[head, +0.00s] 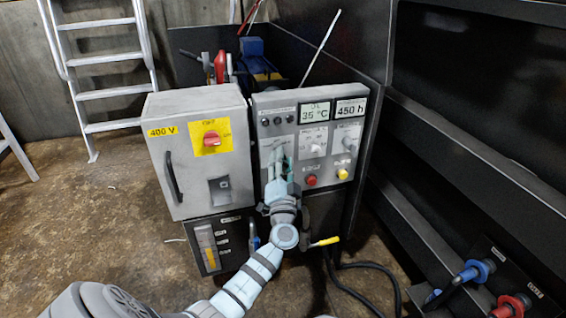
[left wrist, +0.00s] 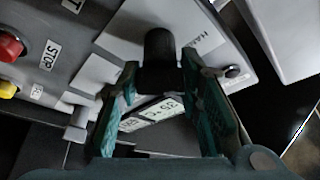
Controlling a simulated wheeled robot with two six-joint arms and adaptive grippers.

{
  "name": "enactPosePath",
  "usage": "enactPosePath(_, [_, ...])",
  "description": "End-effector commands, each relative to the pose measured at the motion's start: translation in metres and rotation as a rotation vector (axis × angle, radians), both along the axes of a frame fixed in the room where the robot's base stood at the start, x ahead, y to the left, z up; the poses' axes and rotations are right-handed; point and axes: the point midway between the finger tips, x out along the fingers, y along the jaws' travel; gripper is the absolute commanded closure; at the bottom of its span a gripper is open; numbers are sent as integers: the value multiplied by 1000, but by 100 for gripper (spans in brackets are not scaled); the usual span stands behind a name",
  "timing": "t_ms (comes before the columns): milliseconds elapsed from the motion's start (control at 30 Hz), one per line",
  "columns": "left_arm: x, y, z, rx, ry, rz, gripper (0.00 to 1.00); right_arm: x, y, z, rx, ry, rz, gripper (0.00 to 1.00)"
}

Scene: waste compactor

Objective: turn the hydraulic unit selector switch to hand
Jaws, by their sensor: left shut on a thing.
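The control panel (head: 330,160) stands upright on the hydraulic unit. My left gripper (head: 277,158) reaches its left side, and its fingers cover the selector switch in the head view. In the left wrist view the black selector switch knob (left wrist: 159,50) sits between the tips of my left gripper (left wrist: 160,75), which is shut on it. A plate with a partly hidden HAND label (left wrist: 199,45) lies beside the knob. Which mark the knob points to cannot be told. My right gripper is not in view.
A grey 400 V cabinet (head: 195,160) with a red switch stands left of the panel. A red button (head: 311,181) and yellow button (head: 343,174) sit right of my gripper. A yellow-handled valve (head: 325,242) is below. A dark steel frame (head: 470,150) borders the right.

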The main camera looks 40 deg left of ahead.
Motion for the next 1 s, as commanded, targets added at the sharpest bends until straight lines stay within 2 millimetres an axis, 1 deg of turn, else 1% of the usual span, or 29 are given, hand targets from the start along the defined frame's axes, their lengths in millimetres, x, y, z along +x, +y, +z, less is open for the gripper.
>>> enactPosePath(500, [0, 0, -1, -16, -17, -1, 95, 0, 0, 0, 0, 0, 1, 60])
enactPosePath(533, [0, 0, -1, -16, -17, -1, 64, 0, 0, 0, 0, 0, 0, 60])
enactPosePath(633, [0, 0, -1, -15, -17, 0, 48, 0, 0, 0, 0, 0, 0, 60])
enactPosePath(667, [0, 0, -1, -15, -17, 0, 47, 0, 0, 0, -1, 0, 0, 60])
enactPosePath(933, [0, 0, -1, -13, -16, 0, 47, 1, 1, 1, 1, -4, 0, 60])
enactPosePath(1000, [-4, -3, -3, -15, -16, 0, 47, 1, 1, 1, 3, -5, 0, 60])
